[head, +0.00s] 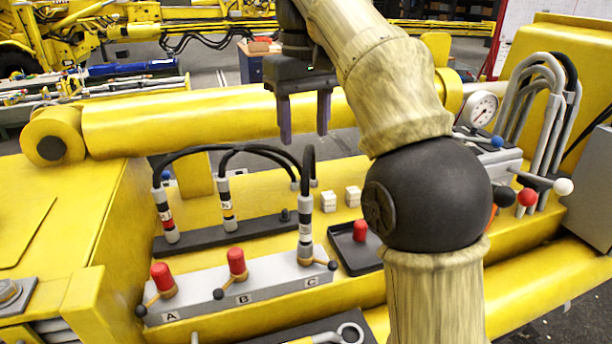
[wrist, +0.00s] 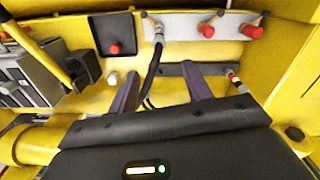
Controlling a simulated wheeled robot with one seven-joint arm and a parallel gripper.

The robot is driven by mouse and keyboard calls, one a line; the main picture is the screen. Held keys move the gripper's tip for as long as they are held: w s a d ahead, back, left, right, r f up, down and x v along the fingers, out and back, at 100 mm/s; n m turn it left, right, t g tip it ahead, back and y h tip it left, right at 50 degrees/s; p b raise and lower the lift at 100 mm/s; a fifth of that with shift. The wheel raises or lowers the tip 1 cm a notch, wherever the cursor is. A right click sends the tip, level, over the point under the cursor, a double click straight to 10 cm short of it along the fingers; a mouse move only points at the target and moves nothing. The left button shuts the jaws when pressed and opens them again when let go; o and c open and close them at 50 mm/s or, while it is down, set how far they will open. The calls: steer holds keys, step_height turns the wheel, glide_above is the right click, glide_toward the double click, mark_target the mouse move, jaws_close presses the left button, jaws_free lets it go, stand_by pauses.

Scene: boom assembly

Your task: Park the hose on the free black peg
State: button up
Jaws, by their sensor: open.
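A black hose ends in a grey connector (head: 305,222) that stands upright on port C of the grey manifold block (head: 262,287). The same connector shows in the wrist view (wrist: 158,38). The free black peg (head: 284,215) is a short stub at the right end of the black rail (head: 195,238); I cannot make it out in the wrist view. Two more hose connectors, one red-banded (head: 167,218) and one farther right (head: 227,205), stand on the rail. My gripper (head: 304,135) is open and empty, above and behind the hoses; its fingers also show in the wrist view (wrist: 160,72).
Red caps cover port A (head: 162,277) and port B (head: 237,262). A loose red cap (head: 360,230) lies in a black tray (head: 345,256). Two white blocks (head: 328,201) sit behind it. Levers with coloured knobs (head: 527,196) and a gauge (head: 480,110) stand at right.

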mark_target(306, 196)
steer(key=f+b, duration=0.2)
steer(key=f, duration=0.6)
steer(key=f+b, duration=0.3)
steer(key=f, duration=0.6)
steer(key=shift+w+d, duration=0.1)
steer(key=shift+w, duration=0.1)
steer(key=shift+r, duration=0.1)
jaws_close()
